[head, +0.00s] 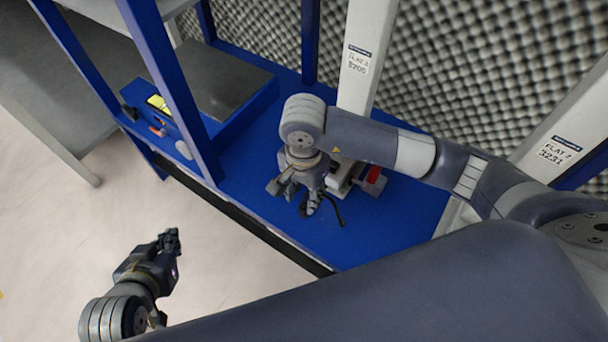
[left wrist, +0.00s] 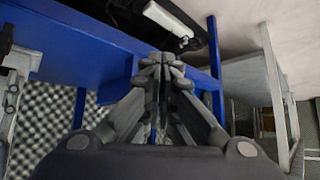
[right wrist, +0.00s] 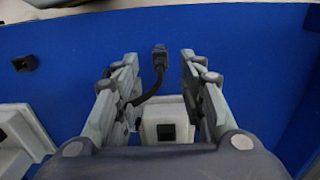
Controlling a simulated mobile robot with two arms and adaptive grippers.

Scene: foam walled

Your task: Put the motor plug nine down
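A black plug (right wrist: 160,55) on a short curved black cable lies on the blue surface (right wrist: 230,30) in the right wrist view. The cable runs back behind the left-hand finger, beside a pale block (right wrist: 165,125) with a dark square opening. In the head view part of the black cable (head: 336,212) shows beside my right gripper (head: 293,201). The right gripper is open over the blue bench (head: 275,215); the plug appears between and slightly beyond its fingertips, with nothing clamped. My left gripper (head: 170,240) is shut and empty, off the bench over the floor; its fingertips (left wrist: 165,60) meet in the left wrist view.
A blue box with a dark top (head: 215,80) stands at the bench's back left. Blue posts and white posts (head: 365,60) rise around the bench. A red item (head: 373,178) sits just right of my right gripper. A small black socket-like part (right wrist: 24,64) lies at left.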

